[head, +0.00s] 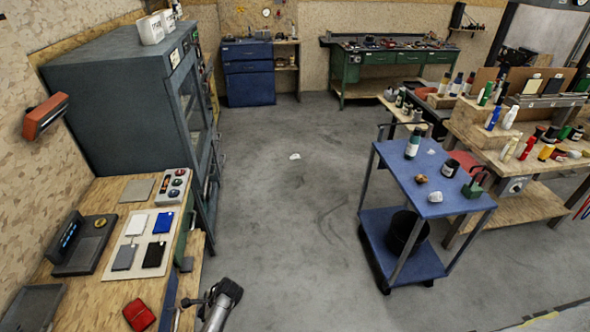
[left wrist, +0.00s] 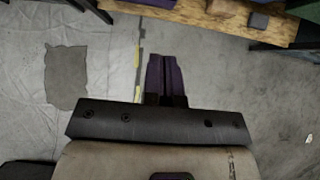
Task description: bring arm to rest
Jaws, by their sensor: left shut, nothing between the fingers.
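My left gripper (left wrist: 165,78) shows in the left wrist view with its two purple-dark fingers together, shut and empty, above the floor. A wooden bench edge lies beyond the fingertips at the top of that view. In the head view, part of my left arm shows at the bottom, just right of the left workbench (head: 120,185); its fingertips are hard to make out there. My right gripper is in neither view.
A red cloth-like item (head: 139,315) lies on the left workbench's near part. A dark cabinet (head: 120,100) stands behind it. A blue cart (head: 425,180) with bottles stands on the right. The grey floor (head: 285,220) between is mostly clear. Pale sheeting (left wrist: 55,120) covers floor in the wrist view.

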